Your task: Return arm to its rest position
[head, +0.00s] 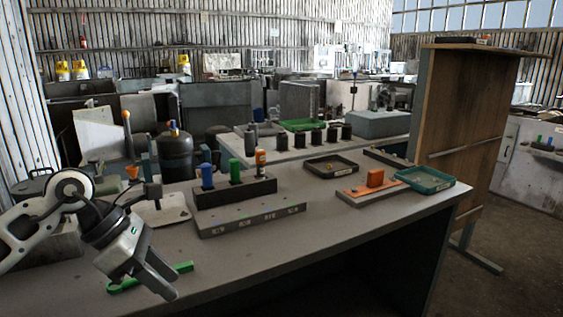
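My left arm comes in from the left edge, over the near left part of the grey table (330,212). My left gripper (163,277) points down and to the right above the table's front left area. Its fingers are seen from the side, and I cannot tell whether they are open or shut. A green flat part (182,268) shows behind the fingers and sticks out on both sides of them. I cannot tell whether they touch it. My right gripper is not in view.
A dark block (235,190) holds blue and green cylinders, behind a grey labelled strip (250,219). An orange part (375,178) stands on an orange base. A black tray (330,166) and a green tray (425,180) are at the right. The front middle tabletop is clear.

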